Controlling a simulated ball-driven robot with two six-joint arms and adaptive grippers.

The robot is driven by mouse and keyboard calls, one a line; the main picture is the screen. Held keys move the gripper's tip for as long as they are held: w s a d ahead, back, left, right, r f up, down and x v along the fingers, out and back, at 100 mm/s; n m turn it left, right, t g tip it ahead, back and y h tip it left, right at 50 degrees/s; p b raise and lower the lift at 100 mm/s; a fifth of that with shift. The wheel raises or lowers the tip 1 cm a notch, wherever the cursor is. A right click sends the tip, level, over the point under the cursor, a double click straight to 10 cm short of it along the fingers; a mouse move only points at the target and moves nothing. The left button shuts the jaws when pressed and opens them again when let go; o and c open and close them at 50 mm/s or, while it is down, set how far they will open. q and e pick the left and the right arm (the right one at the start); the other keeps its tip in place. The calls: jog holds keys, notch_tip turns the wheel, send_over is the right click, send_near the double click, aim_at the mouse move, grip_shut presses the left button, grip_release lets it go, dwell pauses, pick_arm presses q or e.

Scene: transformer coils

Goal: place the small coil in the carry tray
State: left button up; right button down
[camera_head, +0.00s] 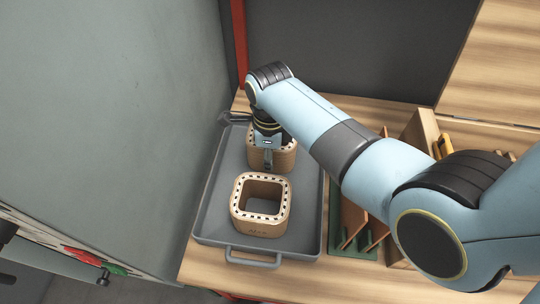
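The carry tray (211,220) is a grey, shallow tray with a handle at its front, lying on the wooden bench. A tan square coil (260,227) with a dotted top rim and an open middle stands upright in its front half. A second, similar coil (284,160) is in the back half, partly hidden by my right gripper. I cannot tell surely which is the small coil. My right gripper (268,160) points down at the back coil, with a finger overlapping its near wall. Its grip is unclear. My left gripper is not in view.
A wooden rack (422,130) and a green-based holder (352,246) with brown dividers stand right of the tray, partly behind my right arm. A large grey-green panel (110,110) fills the left. Bare bench (290,280) lies in front of the tray.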

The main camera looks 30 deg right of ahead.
jog(key=c, duration=1.2)
grip_release()
jog(key=shift+r, duration=0.1)
notch_tip(320, 180, up, 12)
jog(key=shift+f+p, duration=0.1)
jog(key=shift+p, duration=0.4)
